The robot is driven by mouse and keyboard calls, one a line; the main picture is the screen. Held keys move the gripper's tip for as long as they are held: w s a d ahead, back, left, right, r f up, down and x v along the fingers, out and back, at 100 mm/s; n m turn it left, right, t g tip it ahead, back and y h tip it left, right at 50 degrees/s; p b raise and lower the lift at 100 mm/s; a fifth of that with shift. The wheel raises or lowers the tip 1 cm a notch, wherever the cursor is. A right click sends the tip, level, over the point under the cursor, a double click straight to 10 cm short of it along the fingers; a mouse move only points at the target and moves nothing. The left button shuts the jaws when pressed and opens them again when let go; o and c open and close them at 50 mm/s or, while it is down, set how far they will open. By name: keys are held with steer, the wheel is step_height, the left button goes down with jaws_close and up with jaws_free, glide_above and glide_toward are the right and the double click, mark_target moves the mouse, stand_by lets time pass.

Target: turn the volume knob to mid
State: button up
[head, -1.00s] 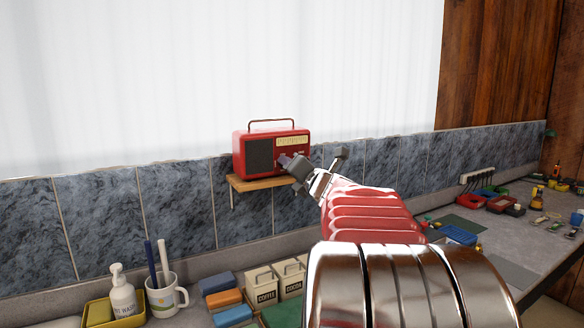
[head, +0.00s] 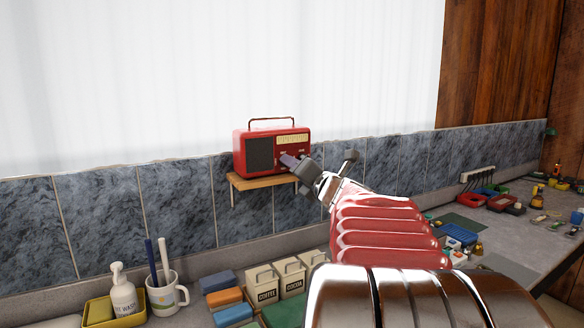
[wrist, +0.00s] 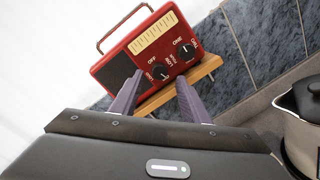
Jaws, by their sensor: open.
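The red radio (head: 272,150) stands on a small wooden shelf (head: 262,181) on the tiled wall. In the wrist view the radio (wrist: 140,45) looks tilted and shows two black knobs on its front. The lower left knob (wrist: 161,73) has labels that include OFF and LOW; the other knob (wrist: 187,52) has ONE near it. My gripper (head: 298,167) is in front of the radio's right part and hides some of its front. In the wrist view its purple-grey fingers (wrist: 158,79) are apart and empty, with the lower left knob seen between their tips. Contact cannot be told.
Below on the counter are a mug (head: 166,295) with two sticks, a soap bottle (head: 122,292) in a yellow tray, coloured blocks and canisters (head: 262,284). A pot (wrist: 302,125) is at the right in the wrist view. Wall tiles are close behind the shelf.

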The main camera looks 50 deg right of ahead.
steer(key=v, duration=1)
steer(key=shift+s+f, duration=0.1)
steer(key=n, duration=0.4)
steer(key=d+n+y, duration=0.1)
steer(key=n, duration=0.3)
steer(key=d+n+y, duration=0.1)
steer(key=n, duration=0.3)
steer(key=shift+s+d+t, duration=0.1)
steer(key=shift+s+t, duration=0.15)
steer(key=shift+t, duration=0.15)
steer(key=x, duration=1.3)
steer(key=shift+w, duration=0.4)
steer(key=shift+c, duration=0.4)
